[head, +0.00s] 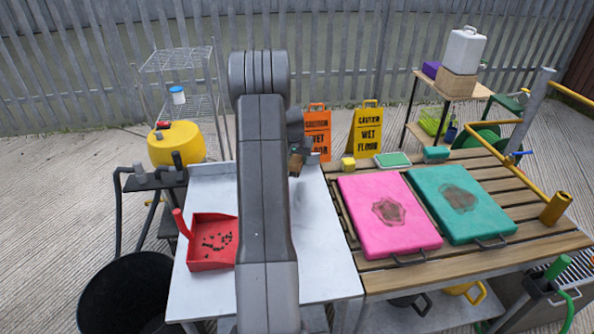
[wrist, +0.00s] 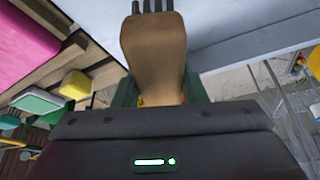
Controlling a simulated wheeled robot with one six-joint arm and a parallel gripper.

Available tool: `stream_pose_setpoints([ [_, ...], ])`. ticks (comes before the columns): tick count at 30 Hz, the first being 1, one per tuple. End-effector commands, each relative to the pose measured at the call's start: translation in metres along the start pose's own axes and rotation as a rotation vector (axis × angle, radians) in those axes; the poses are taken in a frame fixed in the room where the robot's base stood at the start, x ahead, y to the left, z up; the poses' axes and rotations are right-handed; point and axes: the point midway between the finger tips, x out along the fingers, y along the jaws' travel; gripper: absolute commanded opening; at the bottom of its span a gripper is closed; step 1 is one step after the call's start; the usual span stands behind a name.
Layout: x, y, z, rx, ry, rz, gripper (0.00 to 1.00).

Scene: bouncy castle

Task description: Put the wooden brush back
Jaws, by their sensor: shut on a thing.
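The wooden brush (wrist: 152,48) fills the middle of the wrist view, a brown wooden block with dark bristles at its far end. My gripper (wrist: 150,98) is shut on it. In the head view my gripper (head: 300,148) is at the far right part of the white table (head: 318,240), partly hidden behind my arm. A small brown part of the brush shows there, above the table. A red dustpan (head: 203,262) with dark crumbs on it lies at the table's left side, partly covered by my arm.
A slatted wooden table (head: 460,262) on the right bears a pink pad (head: 370,235) and a teal pad (head: 480,225), both stained. Sponges (head: 393,159) lie behind them. Caution signs (head: 367,130) stand beyond. A black bin (head: 125,290) is at lower left. The white table's right front is clear.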

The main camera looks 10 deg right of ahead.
Motion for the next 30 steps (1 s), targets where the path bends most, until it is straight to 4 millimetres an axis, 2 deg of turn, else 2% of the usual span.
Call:
stream_pose_setpoints([
  [14, 0.049, 0.0, 0.021, -0.001, -0.001, 0.0, 0.18],
  [25, 0.055, 0.0, 0.023, 0.0, 0.002, 0.0, 0.18],
  [26, 0.055, 0.0, 0.023, 0.0, 0.001, 0.0, 0.4],
  [29, 0.054, 0.0, 0.022, 0.0, 0.001, 0.0, 0.6],
  [30, 0.054, 0.0, 0.022, 0.0, 0.001, 0.0, 0.6],
])
